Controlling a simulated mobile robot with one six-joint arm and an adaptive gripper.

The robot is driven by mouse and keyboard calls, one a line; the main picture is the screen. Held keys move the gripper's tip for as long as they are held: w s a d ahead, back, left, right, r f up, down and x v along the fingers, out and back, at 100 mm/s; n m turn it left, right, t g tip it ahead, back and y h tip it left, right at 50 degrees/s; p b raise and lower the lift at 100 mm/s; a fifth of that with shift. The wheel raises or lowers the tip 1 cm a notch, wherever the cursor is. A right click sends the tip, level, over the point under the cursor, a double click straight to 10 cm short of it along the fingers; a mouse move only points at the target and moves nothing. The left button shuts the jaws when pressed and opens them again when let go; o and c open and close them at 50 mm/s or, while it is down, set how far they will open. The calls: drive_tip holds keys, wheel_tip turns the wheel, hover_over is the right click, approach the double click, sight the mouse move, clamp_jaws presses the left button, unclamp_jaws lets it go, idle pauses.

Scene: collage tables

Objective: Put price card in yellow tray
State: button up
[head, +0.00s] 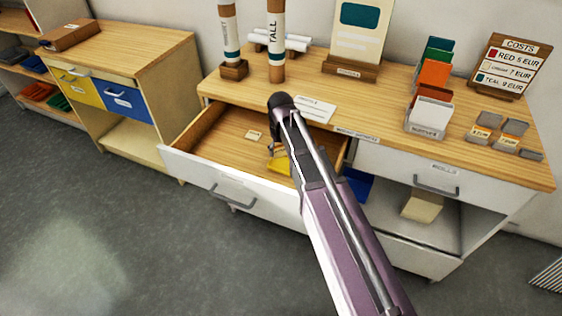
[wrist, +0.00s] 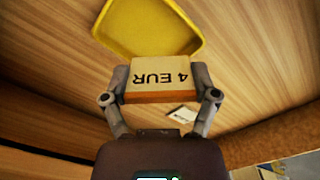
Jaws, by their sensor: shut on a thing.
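The price card (wrist: 160,78), a wooden block-like card reading "4 EUR", is held between the two fingers of my gripper (wrist: 163,86) in the wrist view. My gripper is shut on its two sides. The yellow tray (wrist: 150,24) lies just beyond the card, which covers part of its near edge. Whether they touch cannot be told. In the head view the yellow tray (head: 280,165) shows partly inside the open drawer (head: 215,143), with my arm hiding the rest. My gripper reaches down into this drawer; the card is mostly hidden there.
A small pale label (head: 253,134) lies on the drawer floor, left of my gripper. The drawer front (head: 225,182) and side walls surround the space. Above, the tabletop holds tubes (head: 276,40), a sign stand (head: 355,40) and a card rack (head: 430,115). The drawer's left part is clear.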

sight(281, 146)
drive_tip(key=shift+f, duration=0.1)
idle(0.3)
drive_tip(key=shift+f+b, duration=1.8)
drive_tip(key=shift+b, duration=0.05)
drive_tip(key=shift+f, duration=0.15)
drive_tip(key=o, duration=0.6)
drive_tip(key=shift+o, duration=0.2)
drive_tip(key=shift+r, duration=0.2)
wheel_tip(281, 146, up, 12)
drive_tip(key=p, duration=1.2)
